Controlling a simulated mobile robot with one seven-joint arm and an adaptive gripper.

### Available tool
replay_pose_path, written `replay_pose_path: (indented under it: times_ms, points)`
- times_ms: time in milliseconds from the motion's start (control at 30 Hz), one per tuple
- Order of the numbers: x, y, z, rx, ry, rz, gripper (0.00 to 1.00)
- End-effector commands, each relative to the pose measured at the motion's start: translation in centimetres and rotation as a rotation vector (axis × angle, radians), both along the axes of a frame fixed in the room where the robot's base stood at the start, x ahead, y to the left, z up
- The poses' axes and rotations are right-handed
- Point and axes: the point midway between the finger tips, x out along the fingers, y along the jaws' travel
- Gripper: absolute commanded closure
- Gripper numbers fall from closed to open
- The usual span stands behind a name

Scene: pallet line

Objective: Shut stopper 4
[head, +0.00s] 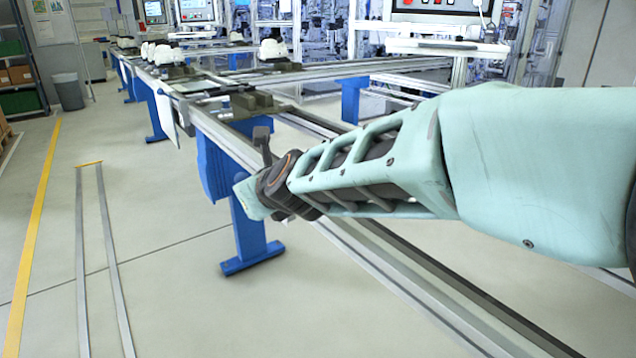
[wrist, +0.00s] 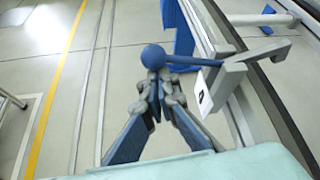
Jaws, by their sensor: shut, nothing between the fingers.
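In the wrist view a blue ball knob (wrist: 153,57) sits on the end of a blue rod (wrist: 205,60). The rod runs right to a grey bracket (wrist: 240,75) at the rail's side. A white label (wrist: 203,93) with a dark mark hangs on the bracket; I cannot read its number. My gripper (wrist: 155,92) is shut and empty, with its fingertips close below the ball in the picture. I cannot tell whether they touch it.
The conveyor rail (head: 400,270) runs from the lower right to the back left on blue legs (head: 245,235). Dark carriers (head: 255,105) and white parts stand farther along. Open floor (head: 150,270) lies left, with a yellow line (head: 35,220) and a grey bin (head: 68,91).

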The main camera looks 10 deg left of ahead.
Motion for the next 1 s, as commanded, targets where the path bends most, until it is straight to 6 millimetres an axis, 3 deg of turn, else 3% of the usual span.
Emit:
replay_pose_path:
  times_ms: [1000]
  points:
    - [0.6, -0.5, 2.7, 0.186, 0.214, -0.001, 1.00]
